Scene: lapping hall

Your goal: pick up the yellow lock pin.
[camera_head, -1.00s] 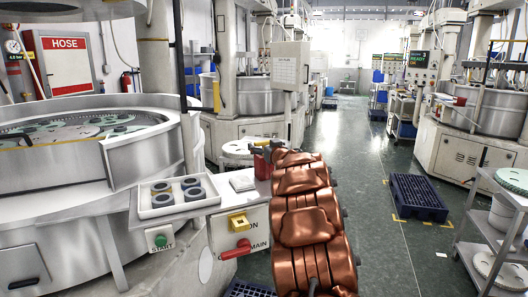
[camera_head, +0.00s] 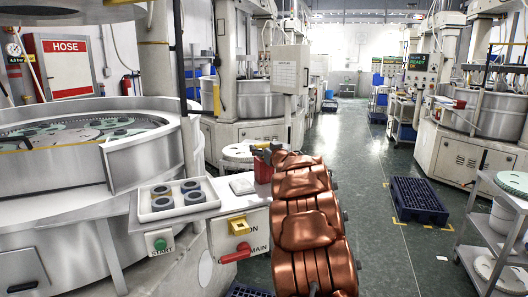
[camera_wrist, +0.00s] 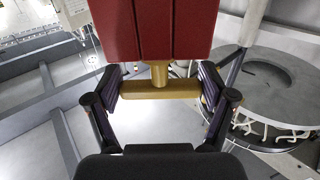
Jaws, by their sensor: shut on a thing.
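The yellow lock pin (camera_wrist: 146,90) shows in the wrist view as a crossbar with a short stem. The stem meets a red block (camera_wrist: 155,28) at the top of the picture; I cannot tell how deep it sits in the block. My gripper (camera_wrist: 160,92) is shut on the crossbar, with a dark finger at each end of it. In the head view a red block (camera_head: 263,168) shows beside the end of my copper arm, at the right end of the machine's shelf. The pin and my fingers are mostly hidden there.
A white tray (camera_head: 146,216) with several dark rings stands on the shelf left of my arm. Below is a panel with a yellow piece (camera_head: 238,227) and red handle (camera_head: 236,255). A blue pallet (camera_head: 418,200) lies on the floor right, beside a clear aisle.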

